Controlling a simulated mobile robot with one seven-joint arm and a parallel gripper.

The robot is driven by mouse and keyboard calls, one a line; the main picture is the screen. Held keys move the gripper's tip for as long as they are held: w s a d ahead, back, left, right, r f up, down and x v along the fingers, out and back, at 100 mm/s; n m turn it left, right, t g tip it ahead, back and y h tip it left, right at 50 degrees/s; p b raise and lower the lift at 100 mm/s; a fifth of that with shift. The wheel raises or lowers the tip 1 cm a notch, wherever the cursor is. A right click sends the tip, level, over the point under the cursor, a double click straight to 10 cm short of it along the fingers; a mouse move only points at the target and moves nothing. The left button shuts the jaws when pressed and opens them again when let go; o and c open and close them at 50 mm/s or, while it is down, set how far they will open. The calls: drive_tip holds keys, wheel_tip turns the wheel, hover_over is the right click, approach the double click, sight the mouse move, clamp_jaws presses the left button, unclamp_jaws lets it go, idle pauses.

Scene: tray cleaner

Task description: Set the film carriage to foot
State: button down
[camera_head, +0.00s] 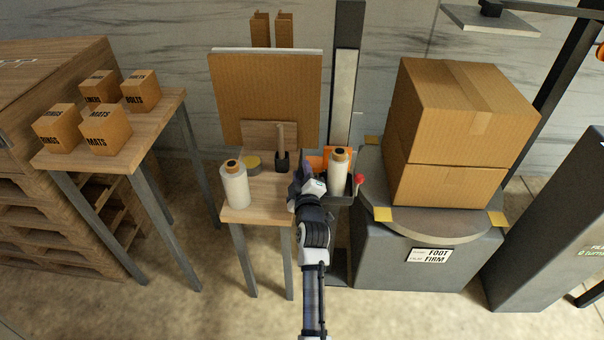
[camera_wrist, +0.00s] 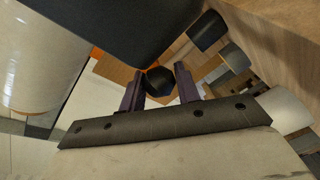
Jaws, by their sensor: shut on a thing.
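The film carriage (camera_head: 345,198) sits low on the upright mast (camera_head: 346,95), with a dark tray, an orange part and a white film roll (camera_head: 338,172) on it. My gripper (camera_head: 306,178) is at the carriage's left side in the head view. In the wrist view my gripper (camera_wrist: 160,88) has its two purple fingers around a black knob (camera_wrist: 159,80) and is shut on it. The knob is hidden in the head view. A label (camera_head: 430,256) on the turntable base reads "FOOT" and "FIRM".
A small table (camera_head: 262,212) left of the carriage holds another film roll (camera_head: 235,184), a tape roll and a dark holder. Two stacked cartons (camera_head: 450,130) stand on the turntable (camera_head: 440,226) at right. A red knob (camera_head: 359,179) sits at the carriage's right.

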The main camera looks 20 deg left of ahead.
drive_tip(key=shift+f+b, duration=1.55)
drive_tip(key=shift+f, duration=0.4)
drive_tip(key=shift+r, duration=0.1)
drive_tip(key=c, duration=1.1)
unclamp_jaws()
drive_tip(key=shift+o, duration=0.2)
drive_tip(key=b+v, duration=0.2)
drive_tip(key=v, duration=1.1)
drive_tip(key=shift+s+d, duration=0.2)
drive_tip(key=shift+s, duration=0.15)
